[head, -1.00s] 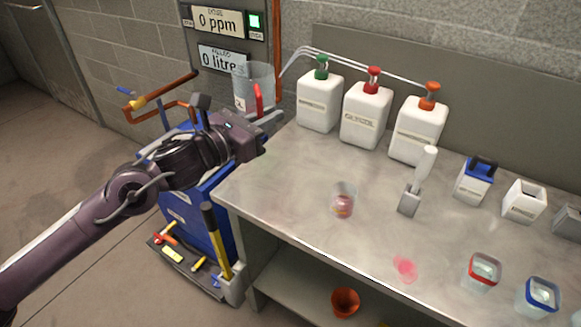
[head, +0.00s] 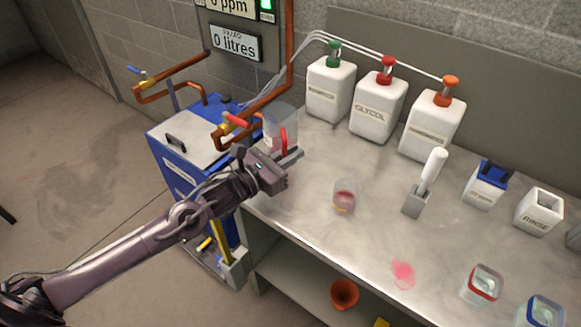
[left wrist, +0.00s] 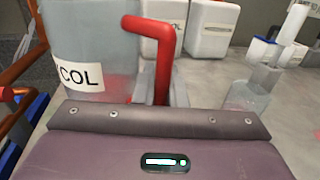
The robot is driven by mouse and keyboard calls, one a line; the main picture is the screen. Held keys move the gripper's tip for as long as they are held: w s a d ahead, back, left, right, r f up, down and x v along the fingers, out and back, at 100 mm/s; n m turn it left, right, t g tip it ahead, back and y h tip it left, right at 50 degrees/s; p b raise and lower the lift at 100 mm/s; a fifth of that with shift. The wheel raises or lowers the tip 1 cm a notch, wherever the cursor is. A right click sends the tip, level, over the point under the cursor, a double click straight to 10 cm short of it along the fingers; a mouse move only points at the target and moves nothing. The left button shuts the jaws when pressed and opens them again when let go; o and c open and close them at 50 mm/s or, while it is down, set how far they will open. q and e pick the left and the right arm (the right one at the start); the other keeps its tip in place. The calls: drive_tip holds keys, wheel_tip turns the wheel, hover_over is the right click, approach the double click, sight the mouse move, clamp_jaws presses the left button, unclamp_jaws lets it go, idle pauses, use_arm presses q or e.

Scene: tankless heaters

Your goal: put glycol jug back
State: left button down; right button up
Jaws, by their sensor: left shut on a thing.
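The glycol jug (head: 272,121) is clear, with a red handle (head: 284,139). My left gripper (head: 291,157) is shut on that handle and holds the jug upright by the bench's back left corner. The jug also shows in the left wrist view (left wrist: 92,42), with a label ending in "COL" and its red handle (left wrist: 163,60) between the fingers. I cannot tell whether its base touches the bench. The white GLYCOL container (head: 374,108) with a red pump stands at the back of the bench. My right gripper is not in view.
Copper pipes with a red-levered valve (head: 236,120) rise close left of the jug, over a blue cart (head: 185,150). A small clear beaker (head: 344,197) with reddish liquid and a white-handled instrument (head: 428,180) stand on the bench (head: 320,240). A pink spill (head: 402,274) lies near the front.

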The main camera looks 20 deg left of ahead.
use_arm(q)
wheel_tip(320, 180, down, 5)
idle(0.4)
drive_tip(key=shift+f, duration=0.2)
drive_tip(key=c, duration=1.5)
unclamp_jaws()
drive_tip(key=shift+r, duration=0.1)
